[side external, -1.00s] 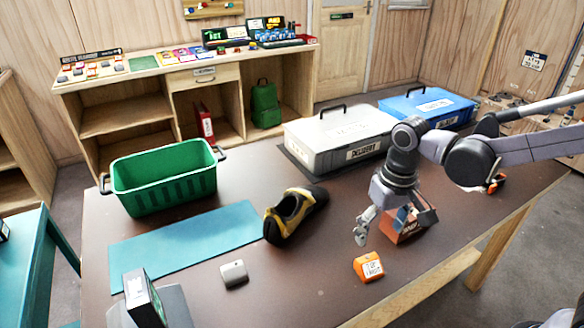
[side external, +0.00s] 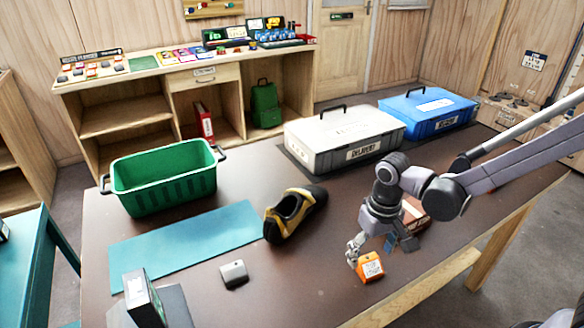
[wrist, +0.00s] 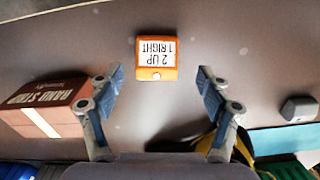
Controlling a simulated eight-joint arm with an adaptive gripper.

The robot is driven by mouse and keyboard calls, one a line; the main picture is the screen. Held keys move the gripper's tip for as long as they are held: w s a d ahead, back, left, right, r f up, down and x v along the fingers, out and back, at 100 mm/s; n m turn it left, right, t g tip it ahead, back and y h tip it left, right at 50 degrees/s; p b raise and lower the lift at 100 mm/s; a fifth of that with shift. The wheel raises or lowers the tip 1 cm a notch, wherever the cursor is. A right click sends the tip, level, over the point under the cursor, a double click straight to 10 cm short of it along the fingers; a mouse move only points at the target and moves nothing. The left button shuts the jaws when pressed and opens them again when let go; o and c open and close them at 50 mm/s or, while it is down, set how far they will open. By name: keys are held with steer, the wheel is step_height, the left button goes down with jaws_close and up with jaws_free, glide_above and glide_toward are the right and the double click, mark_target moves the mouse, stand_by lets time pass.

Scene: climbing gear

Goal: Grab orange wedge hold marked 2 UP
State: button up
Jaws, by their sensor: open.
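The orange wedge hold (side external: 370,266) sits on the brown table near its front edge. In the wrist view the orange wedge hold (wrist: 156,58) carries a white label that reads "2 UP 1 RIGHT", seen upside down. My gripper (side external: 372,252) is low over the table, right beside the hold in the side view. In the wrist view my gripper (wrist: 160,80) has its two fingers spread wide, with the hold ahead of and between them. Nothing is between the pads.
A brown-red box (wrist: 48,105) lies left of my fingers in the wrist view. A grey hold (side external: 234,274), a black-yellow climbing shoe (side external: 292,214), a blue mat (side external: 185,243) and a green crate (side external: 160,182) lie leftward. A grey-white case (side external: 345,138) and blue case (side external: 428,110) stand behind.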

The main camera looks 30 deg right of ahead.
mark_target(370, 262)
steer(key=shift+w+d+f, duration=0.1)
steer(key=shift+f, duration=0.9)
steer(key=shift+w+d+f, duration=0.1)
steer(key=shift+f, duration=0.9)
steer(key=c, duration=1.3)
